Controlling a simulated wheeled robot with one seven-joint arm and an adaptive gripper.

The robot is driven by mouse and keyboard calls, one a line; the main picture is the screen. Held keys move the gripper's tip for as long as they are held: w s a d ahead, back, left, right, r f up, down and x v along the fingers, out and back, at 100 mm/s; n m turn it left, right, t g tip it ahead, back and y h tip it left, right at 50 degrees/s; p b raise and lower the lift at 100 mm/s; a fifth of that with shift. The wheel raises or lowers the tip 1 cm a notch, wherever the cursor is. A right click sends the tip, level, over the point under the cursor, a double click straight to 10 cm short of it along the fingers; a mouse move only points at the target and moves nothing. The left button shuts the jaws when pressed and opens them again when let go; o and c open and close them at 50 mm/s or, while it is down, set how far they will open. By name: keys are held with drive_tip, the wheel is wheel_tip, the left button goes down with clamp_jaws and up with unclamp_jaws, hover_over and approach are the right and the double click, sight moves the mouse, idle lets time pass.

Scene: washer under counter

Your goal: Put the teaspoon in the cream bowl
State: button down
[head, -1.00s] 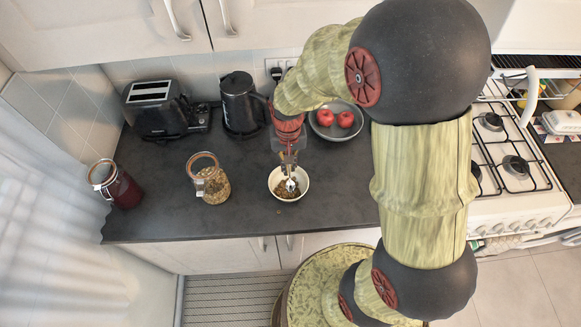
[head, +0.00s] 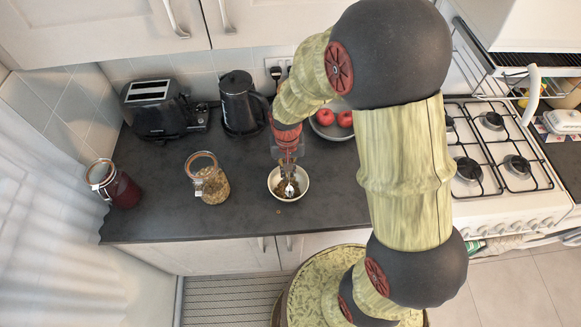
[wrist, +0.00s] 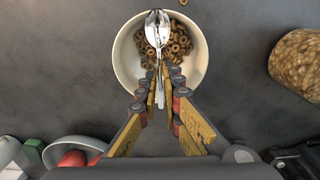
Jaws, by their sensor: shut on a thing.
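The cream bowl (head: 304,193) stands on the dark counter and holds brown cereal rings; it also shows in the wrist view (wrist: 121,62). The teaspoon (wrist: 157,32) is silver, with its bowl end over the cereal toward the far rim. It shows small in the head view (head: 289,189). My gripper (wrist: 160,92) is shut on the teaspoon's handle, above the near side of the bowl. In the head view my gripper (head: 288,172) points down at the bowl. I cannot tell whether the spoon touches the cereal.
A glass jar of cereal (head: 213,188) stands left of the bowl, and a jar with red contents (head: 122,190) farther left. The hob (head: 490,150) is at right.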

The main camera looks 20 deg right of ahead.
drive_tip(key=c, duration=2)
unclamp_jaws()
drive_tip(key=shift+c, duration=0.2)
drive_tip(key=shift+o, duration=0.3)
wheel_tip(320, 180, up, 14)
drive_tip(key=f+p, duration=0.1)
drive_tip(key=p, duration=0.1)
wheel_tip(320, 180, up, 11)
drive_tip(key=n+t, duration=0.1)
drive_tip(key=t, duration=0.1)
hover_over(288, 174)
drive_tip(key=s, duration=0.6)
drive_tip(key=s+r+n+t, duration=0.2)
drive_tip(key=s+r+t, duration=0.1)
drive_tip(key=s+r, duration=0.4)
drive_tip(key=s, duration=0.3)
drive_tip(key=shift+a+n+t, duration=0.25)
drive_tip(key=shift+n+t, duration=0.05)
drive_tip(key=shift+s, duration=0.1)
